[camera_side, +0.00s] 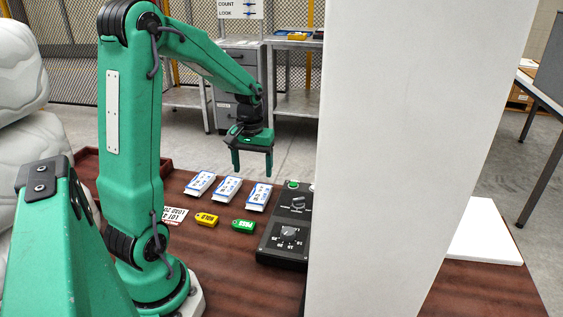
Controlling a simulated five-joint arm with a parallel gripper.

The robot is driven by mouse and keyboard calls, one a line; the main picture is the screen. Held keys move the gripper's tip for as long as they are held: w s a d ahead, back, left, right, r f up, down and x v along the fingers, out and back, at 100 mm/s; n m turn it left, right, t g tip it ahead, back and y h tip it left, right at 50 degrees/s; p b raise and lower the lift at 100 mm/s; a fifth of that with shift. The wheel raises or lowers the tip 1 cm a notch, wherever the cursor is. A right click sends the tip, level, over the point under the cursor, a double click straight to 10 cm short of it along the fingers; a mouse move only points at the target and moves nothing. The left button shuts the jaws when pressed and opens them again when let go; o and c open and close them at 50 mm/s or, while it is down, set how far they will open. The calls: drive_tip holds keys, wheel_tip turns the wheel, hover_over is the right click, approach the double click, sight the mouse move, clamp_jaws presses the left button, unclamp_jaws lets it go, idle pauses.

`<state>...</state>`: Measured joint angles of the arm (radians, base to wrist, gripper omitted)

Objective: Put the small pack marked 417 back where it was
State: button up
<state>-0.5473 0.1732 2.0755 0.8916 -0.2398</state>
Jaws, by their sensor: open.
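Three small white-and-blue packs lie in a row on the brown table: a left pack (200,184), a middle pack (227,190) and a right pack (259,197). Their print is too small to read, so I cannot tell which is marked 417. My gripper (252,168) is open and empty, fingers pointing down. In the picture it is above the middle and right packs, apart from them.
A yellow tag (207,219), a green tag (243,225) and a printed card (174,214) lie nearer. A black control box (284,242) stands right of the packs. A tall white panel (410,150) hides much of the right. A dark red tray (86,160) is behind my arm.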

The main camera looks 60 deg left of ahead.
idle(0.3)
drive_tip(key=s+d+r+m+t, duration=0.2)
drive_tip(key=s+d+r+m, duration=0.2)
drive_tip(key=d, duration=0.5)
drive_tip(key=s+d+r+m+t, duration=0.3)
drive_tip(key=s+d+r+m, duration=0.2)
drive_tip(key=d+r, duration=0.3)
drive_tip(key=shift+d+t, duration=0.3)
drive_tip(key=shift+d, duration=0.85)
